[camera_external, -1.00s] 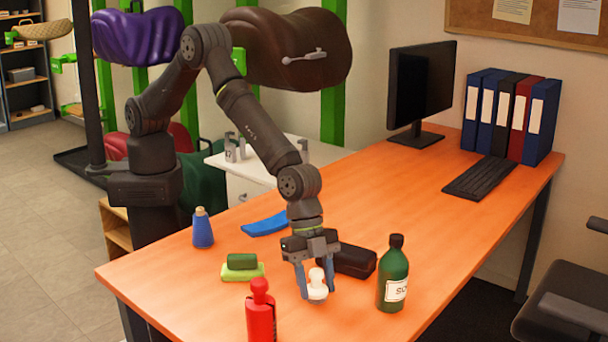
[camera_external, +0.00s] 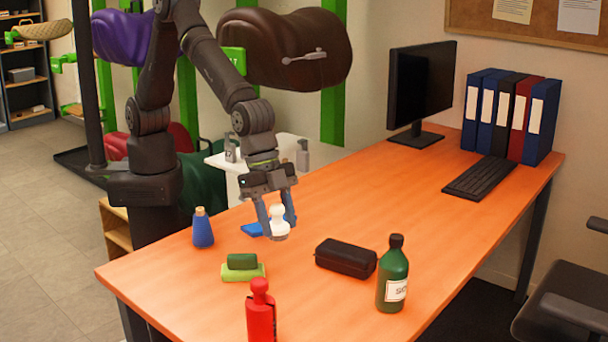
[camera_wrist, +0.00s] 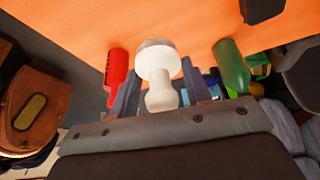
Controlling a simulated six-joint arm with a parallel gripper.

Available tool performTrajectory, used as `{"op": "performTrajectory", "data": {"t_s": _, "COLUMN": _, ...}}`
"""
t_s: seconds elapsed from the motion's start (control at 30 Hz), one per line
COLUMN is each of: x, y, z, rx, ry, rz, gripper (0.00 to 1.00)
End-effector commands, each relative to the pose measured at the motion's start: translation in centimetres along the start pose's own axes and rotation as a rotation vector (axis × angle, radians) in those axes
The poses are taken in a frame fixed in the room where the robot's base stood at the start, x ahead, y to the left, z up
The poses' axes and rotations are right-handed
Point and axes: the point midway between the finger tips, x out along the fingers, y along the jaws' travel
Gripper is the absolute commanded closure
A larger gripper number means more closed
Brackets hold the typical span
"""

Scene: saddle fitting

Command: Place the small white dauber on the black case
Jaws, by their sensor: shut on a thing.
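The small white dauber (camera_external: 279,224) is held upright between the fingers of my gripper (camera_external: 277,226), raised above the orange table. In the wrist view the dauber (camera_wrist: 159,72) sits between the two fingers (camera_wrist: 160,95), its knob toward the gripper. The black case (camera_external: 346,258) lies closed on the table, to the right of and nearer the camera than my gripper, with nothing on it. The black case's edge (camera_wrist: 262,8) also shows at the top of the wrist view.
A green bottle (camera_external: 393,275) stands close to the right of the case. A red bottle (camera_external: 261,312), green sponges (camera_external: 242,270), a blue bottle (camera_external: 203,229) and a blue item (camera_external: 252,229) are also on the table (camera_external: 400,200). The table's middle is clear.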

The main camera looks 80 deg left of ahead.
Motion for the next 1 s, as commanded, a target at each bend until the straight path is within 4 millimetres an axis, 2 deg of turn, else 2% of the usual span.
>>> {"op": "performTrajectory", "data": {"t_s": 0.03, "x": -1.1, "y": -1.7, "z": 0.6, "rx": -0.044, "ry": 0.002, "rz": -0.019, "gripper": 0.78}}
{"op": "performTrajectory", "data": {"t_s": 0.1, "x": -2.2, "y": -3.4, "z": 1.4, "rx": -0.097, "ry": 0.003, "rz": -0.041, "gripper": 0.78}}
{"op": "performTrajectory", "data": {"t_s": 0.3, "x": -3.6, "y": -6.3, "z": 2.8, "rx": -0.183, "ry": 0.004, "rz": -0.075, "gripper": 0.78}}
{"op": "performTrajectory", "data": {"t_s": 0.37, "x": -3.3, "y": -7.2, "z": 2.9, "rx": -0.192, "ry": 0.003, "rz": -0.079, "gripper": 0.78}}
{"op": "performTrajectory", "data": {"t_s": 0.8, "x": 2.6, "y": -16.1, "z": 3.1, "rx": -0.192, "ry": 0.003, "rz": -0.078, "gripper": 0.78}}
{"op": "performTrajectory", "data": {"t_s": 1.0, "x": 3.6, "y": -17.4, "z": 3.0, "rx": -0.190, "ry": 0.005, "rz": -0.077, "gripper": 0.78}}
